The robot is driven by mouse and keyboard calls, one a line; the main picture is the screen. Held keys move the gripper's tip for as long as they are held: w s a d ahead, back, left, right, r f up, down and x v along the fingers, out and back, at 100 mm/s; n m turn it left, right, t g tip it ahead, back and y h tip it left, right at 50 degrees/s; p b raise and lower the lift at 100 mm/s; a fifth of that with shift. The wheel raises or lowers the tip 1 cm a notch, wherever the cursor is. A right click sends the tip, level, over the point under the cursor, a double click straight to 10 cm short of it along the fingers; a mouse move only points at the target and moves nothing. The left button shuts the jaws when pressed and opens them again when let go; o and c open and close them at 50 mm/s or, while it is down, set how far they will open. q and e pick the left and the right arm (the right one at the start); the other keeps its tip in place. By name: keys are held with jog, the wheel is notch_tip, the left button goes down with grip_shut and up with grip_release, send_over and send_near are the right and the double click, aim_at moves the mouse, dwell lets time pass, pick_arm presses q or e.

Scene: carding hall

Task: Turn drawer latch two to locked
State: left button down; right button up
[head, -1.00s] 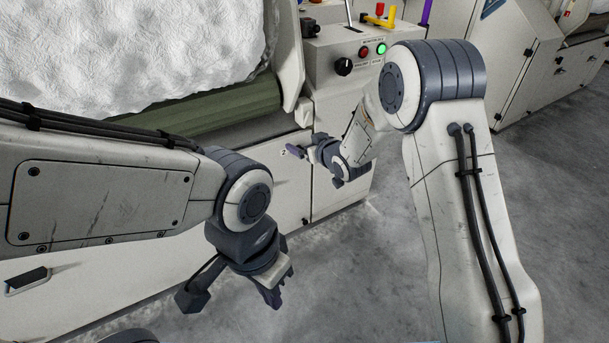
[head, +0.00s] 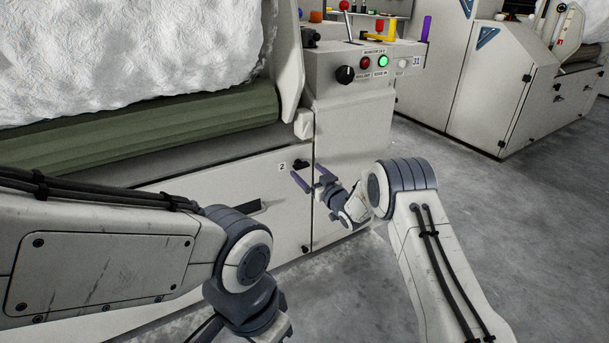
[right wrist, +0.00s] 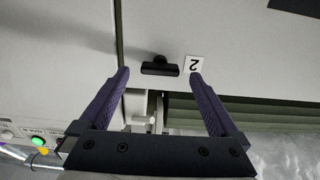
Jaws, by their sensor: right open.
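Drawer latch two (head: 301,164) is a small black handle on the cream machine front, right of a white label "2" (head: 283,166). In the right wrist view the latch (right wrist: 160,69) shows as a black bar lying crosswise, with the upside-down label (right wrist: 194,64) beside it. My right gripper (head: 306,171) is open, its purple fingers pointing at the panel just below and right of the latch in the head view. In the right wrist view the latch appears between the fingertips (right wrist: 160,74), with no visible contact. My left gripper (head: 275,325) is partly cut off at the bottom edge.
A control box (head: 361,68) with a black knob, red and green lights and a red-tipped lever stands above right. A green roller (head: 150,130) lies under white fibre. A dark drawer handle (head: 250,207) sits lower left of the latch. Open floor (head: 480,230) lies to the right.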

aim_at(301, 166)
jog(key=shift+b+x, duration=0.4)
jog(key=shift+x, duration=1.05)
jog(key=c, duration=1.4)
jog(key=shift+o, duration=0.2)
